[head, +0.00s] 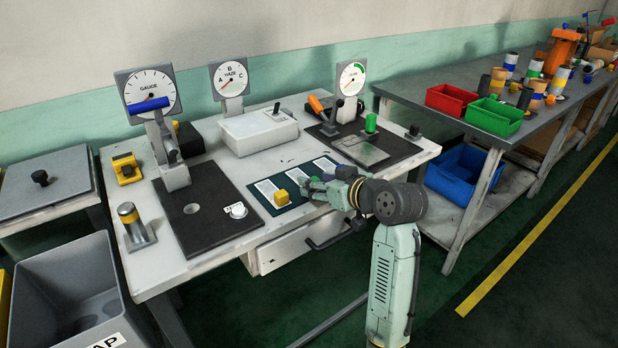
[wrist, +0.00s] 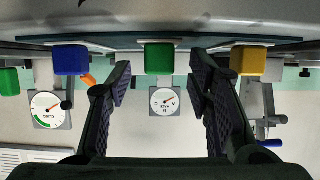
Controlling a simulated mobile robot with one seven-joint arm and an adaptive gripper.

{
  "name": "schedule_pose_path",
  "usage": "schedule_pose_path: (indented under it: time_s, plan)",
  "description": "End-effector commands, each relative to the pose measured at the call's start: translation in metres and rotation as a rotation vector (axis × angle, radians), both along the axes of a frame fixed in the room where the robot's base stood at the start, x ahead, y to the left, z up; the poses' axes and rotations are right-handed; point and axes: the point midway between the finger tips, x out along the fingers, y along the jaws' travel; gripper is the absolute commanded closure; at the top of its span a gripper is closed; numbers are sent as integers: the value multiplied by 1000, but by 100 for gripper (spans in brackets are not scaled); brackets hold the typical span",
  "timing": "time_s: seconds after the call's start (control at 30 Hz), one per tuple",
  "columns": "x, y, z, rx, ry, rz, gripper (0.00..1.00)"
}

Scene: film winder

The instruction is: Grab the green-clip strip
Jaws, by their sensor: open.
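The green clip (wrist: 159,58) is a small block in the middle of the wrist view, which looks upside down. It sits on the middle strip (head: 294,174) of a dark teal mat (head: 259,191). My gripper (wrist: 160,84) is open, one finger on each side of the green clip's line, with nothing between them. The blue clip (wrist: 70,59) is to the left and the yellow clip (wrist: 249,60) to the right in the wrist view. In the head view my gripper (head: 306,188) is low over the mat, beside the yellow clip (head: 281,197), and hides the green and blue clips.
A black plate with a gauge (head: 150,91) stands left of the mat. A white box (head: 258,132) is behind it. A dark plate with a green knob (head: 371,122) is to the right. A drawer handle (head: 328,240) juts out at the table's front.

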Motion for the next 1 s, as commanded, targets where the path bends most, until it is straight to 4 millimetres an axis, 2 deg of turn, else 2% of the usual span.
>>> schedule_pose_path:
  time_s: [0.1,0.33,0.9,1.0]
  plan:
    - [6,5,-3,-2,0,-1,53]
    - [7,5,-4,-1,-1,-1,54]
    - [7,5,-4,-1,-1,-1,92]
    - [7,5,-4,-1,-1,-1,94]
